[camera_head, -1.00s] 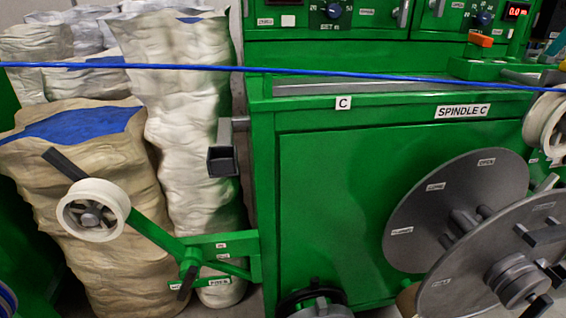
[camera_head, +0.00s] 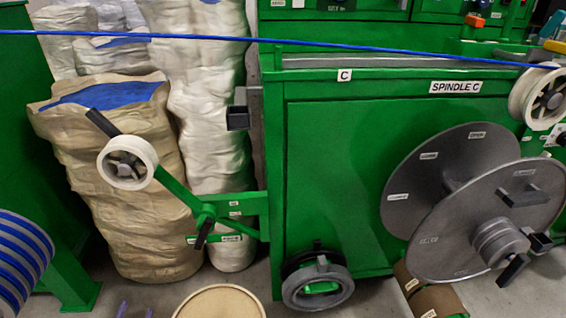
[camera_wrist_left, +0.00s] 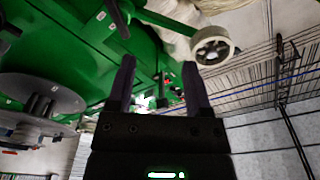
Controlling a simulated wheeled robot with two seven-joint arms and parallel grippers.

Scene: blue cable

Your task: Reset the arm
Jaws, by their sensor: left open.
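My left gripper (camera_head: 136,311) barely shows at the bottom edge of the head view, as two purplish fingertips. In the left wrist view its two dark fingers (camera_wrist_left: 158,65) are spread apart with nothing between them. The blue cable (camera_head: 300,47) runs taut across the top of the head view to a white pulley (camera_head: 541,98) at the right. It does not touch the gripper. My right gripper is not in view.
The green SPINDLE C cabinet (camera_head: 340,190) carries a grey two-disc reel (camera_head: 425,240). A white roller (camera_head: 127,163) sits on a green arm before a tan sack (camera_head: 130,235). A blue-wound spool (camera_head: 22,262) stands left. A round beige top (camera_head: 220,304) is at the bottom.

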